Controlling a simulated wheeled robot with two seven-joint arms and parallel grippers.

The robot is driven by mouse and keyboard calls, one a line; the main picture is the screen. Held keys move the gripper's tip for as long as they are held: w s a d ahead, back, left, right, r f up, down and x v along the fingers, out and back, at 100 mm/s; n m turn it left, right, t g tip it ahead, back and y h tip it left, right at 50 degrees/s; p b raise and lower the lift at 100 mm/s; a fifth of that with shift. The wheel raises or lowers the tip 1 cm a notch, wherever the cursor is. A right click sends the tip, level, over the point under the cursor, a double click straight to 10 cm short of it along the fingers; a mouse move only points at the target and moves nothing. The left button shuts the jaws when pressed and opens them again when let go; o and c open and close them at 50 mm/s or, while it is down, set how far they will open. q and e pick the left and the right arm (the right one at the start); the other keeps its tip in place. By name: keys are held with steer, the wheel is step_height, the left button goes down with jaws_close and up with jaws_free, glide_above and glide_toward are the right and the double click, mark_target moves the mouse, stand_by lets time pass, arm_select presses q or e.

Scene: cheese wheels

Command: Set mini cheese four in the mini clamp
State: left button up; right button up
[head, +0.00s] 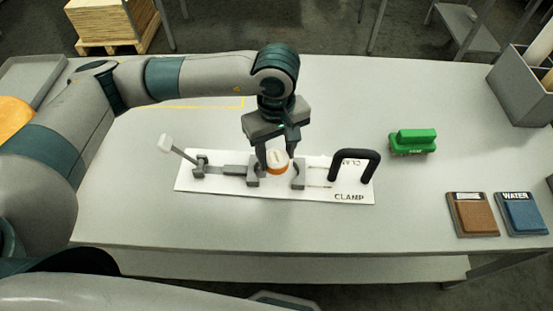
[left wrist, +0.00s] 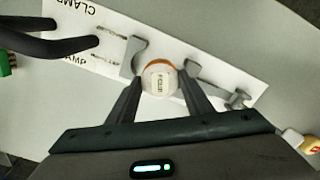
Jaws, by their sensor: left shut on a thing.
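The mini cheese (head: 277,161) is a small round piece with a white top and an orange side. My left gripper (head: 277,158) is shut on it, between the two grey jaws of the mini clamp (head: 228,182). In the left wrist view the cheese (left wrist: 158,80) sits between my fingertips (left wrist: 158,88), with dark lettering on its top that I cannot read surely. The clamp has a white base plate marked CLAMP, a lever with a white knob at left and a black handle at right. Whether the cheese touches the plate is hidden. My right gripper is not in view.
A green block (head: 412,141) stands right of the clamp. A brown pad (head: 472,215) and a blue pad marked WATER (head: 521,214) lie at the front right. A grey bin (head: 525,88) stands at the right back. The table (head: 200,225) is clear in front of the clamp.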

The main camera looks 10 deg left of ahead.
mark_target(276, 157)
arm_select(q)
steer(key=shift+f+p, duration=0.55)
steer(key=shift+f, duration=0.05)
step_height(276, 157, down, 3)
steer(key=shift+r+p, duration=0.2)
steer(key=shift+p, duration=0.35)
steer(key=shift+f, duration=0.1)
steer(key=shift+f+b, duration=0.15)
steer(key=shift+b, duration=0.15)
steer(key=o, duration=0.8)
